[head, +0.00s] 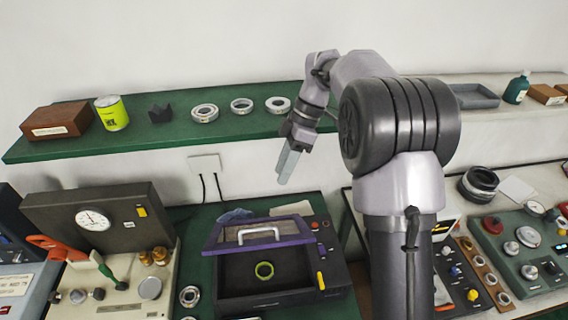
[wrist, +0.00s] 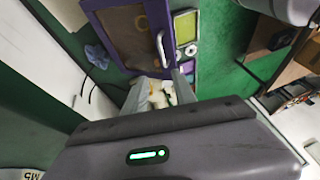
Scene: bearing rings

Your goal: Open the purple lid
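The purple lid (head: 291,242) has a purple frame, a see-through pane and a pale bar handle (head: 258,233). It belongs to a dark box (head: 230,304) on the green bench. My gripper (head: 286,168) hangs above and behind the box, apart from the lid. In the wrist view my gripper (wrist: 161,78) has its fingers spread with nothing clearly held. The lid (wrist: 102,45) and its handle (wrist: 160,50) show beyond the fingertips.
A green shelf (head: 75,147) runs along the wall behind, carrying a brown box (head: 57,121), a lime tin (head: 112,113) and several rings. A gauge case (head: 110,215) stands left of the lidded box. A control panel (head: 520,250) is at the right.

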